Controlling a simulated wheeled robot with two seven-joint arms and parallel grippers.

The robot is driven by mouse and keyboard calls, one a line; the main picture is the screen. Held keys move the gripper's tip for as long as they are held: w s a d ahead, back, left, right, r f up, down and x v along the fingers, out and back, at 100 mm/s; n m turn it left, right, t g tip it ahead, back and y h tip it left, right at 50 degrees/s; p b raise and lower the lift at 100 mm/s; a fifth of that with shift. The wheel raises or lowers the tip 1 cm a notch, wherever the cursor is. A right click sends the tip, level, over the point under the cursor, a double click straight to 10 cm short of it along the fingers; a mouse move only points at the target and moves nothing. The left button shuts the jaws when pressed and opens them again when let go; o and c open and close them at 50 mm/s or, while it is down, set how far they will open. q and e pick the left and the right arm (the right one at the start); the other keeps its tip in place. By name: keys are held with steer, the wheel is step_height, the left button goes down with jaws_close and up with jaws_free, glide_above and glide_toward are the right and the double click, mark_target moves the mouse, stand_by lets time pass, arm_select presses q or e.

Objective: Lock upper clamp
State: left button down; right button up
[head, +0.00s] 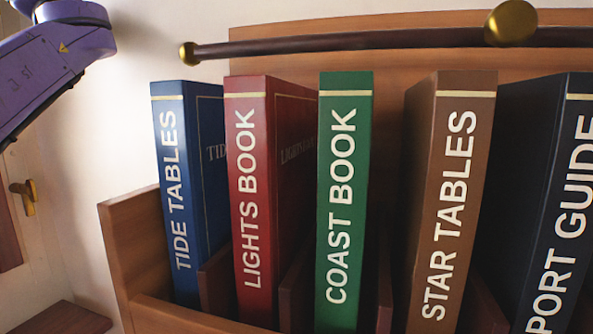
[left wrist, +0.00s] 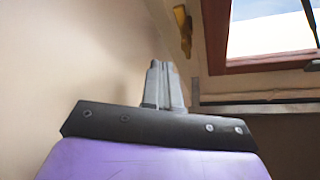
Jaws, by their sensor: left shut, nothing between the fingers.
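In the left wrist view a brass clamp (left wrist: 183,28) hangs on the cream wall beside the wooden window frame (left wrist: 213,30), its long lever pointing roughly down. My left gripper (left wrist: 162,66) is shut and empty, below and left of the clamp and apart from it. In the head view a brass clamp (head: 26,194) shows at the left edge near a strip of dark wooden frame (head: 8,232); I cannot tell whether it is the upper one. My purple left arm crosses the upper left corner there, its gripper out of frame. My right gripper is not in view.
A wooden book rack (head: 135,235) fills the middle and right of the head view, holding several upright books. A dark rail with brass ends (head: 340,43) runs above them. A ledge (left wrist: 255,108) runs under the window. Bare wall lies left of my left gripper.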

arm_select(q)
steer(key=a+r+p, duration=0.1)
steer(key=a+p, duration=0.2)
steer(key=a, duration=0.3)
steer(key=shift+s+a, duration=0.25)
steer(key=shift+a, duration=0.1)
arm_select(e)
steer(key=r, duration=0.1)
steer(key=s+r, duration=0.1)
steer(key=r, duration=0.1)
